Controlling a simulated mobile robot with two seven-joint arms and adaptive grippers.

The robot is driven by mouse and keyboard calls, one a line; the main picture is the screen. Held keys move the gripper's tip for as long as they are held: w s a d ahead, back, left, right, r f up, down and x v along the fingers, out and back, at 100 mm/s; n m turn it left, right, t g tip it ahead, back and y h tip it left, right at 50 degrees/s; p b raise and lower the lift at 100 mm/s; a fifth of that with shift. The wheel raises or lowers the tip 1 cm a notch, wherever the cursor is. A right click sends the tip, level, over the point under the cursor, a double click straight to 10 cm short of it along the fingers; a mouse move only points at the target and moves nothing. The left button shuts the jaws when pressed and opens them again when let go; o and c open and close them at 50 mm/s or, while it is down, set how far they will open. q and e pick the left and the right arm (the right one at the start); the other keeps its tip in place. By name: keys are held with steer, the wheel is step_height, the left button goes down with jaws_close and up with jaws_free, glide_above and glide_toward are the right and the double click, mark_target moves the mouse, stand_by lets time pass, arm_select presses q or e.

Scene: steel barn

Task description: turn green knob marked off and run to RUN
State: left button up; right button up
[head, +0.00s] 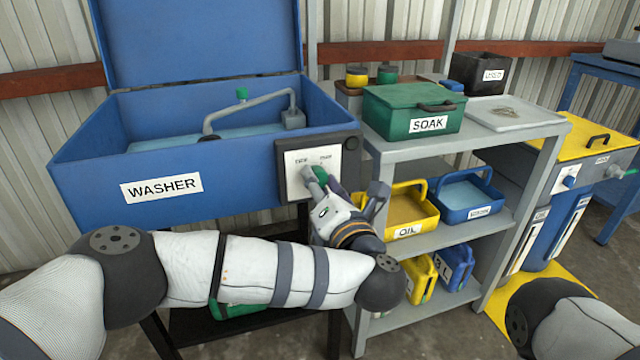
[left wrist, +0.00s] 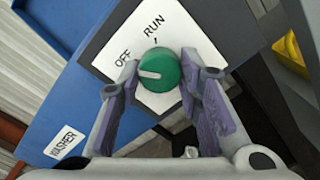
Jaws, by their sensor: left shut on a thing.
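The green knob (left wrist: 158,71) sits on a white plate (left wrist: 178,30) marked OFF and RUN. Its white pointer line points left in the left wrist view, toward the OFF side and away from RUN. The knob also shows in the head view (head: 319,174), partly hidden by my gripper. The plate is on a dark panel at the front right of the blue washer (head: 100,180). My left gripper (left wrist: 160,78) is shut on the knob, one finger on each side. It also shows in the head view (head: 314,186). My right gripper is out of view.
A grey shelf (head: 400,146) stands right of the washer, with a green SOAK box (head: 412,108), a yellow OIL tray (head: 405,212) and a blue tray (head: 468,195). A yellow-topped machine (head: 578,148) stands further right.

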arm_select(q)
steer(key=shift+r+m, duration=0.1)
steer(key=shift+m, duration=0.2)
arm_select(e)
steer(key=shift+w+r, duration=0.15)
arm_select(q)
steer(key=shift+r+m+p, duration=0.15)
steer(key=shift+m+p, duration=0.55)
steer(key=shift+m, duration=0.3)
steer(key=m+p, duration=0.1)
steer(key=m, duration=0.2)
steer(key=shift+m, duration=0.4)
steer(key=m+p, duration=0.1)
steer(key=m, duration=0.2)
steer(key=shift+m, duration=0.3)
steer(key=shift+m+p, duration=0.55)
steer(key=shift+m, duration=1.25)
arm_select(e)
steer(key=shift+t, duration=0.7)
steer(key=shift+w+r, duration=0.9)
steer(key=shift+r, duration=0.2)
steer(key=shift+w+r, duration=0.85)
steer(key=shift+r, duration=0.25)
arm_select(q)
steer(key=shift+f+m, duration=0.2)
steer(key=shift+m, duration=0.1)
steer(key=o, duration=1.2)
steer(key=shift+c, duration=0.2)
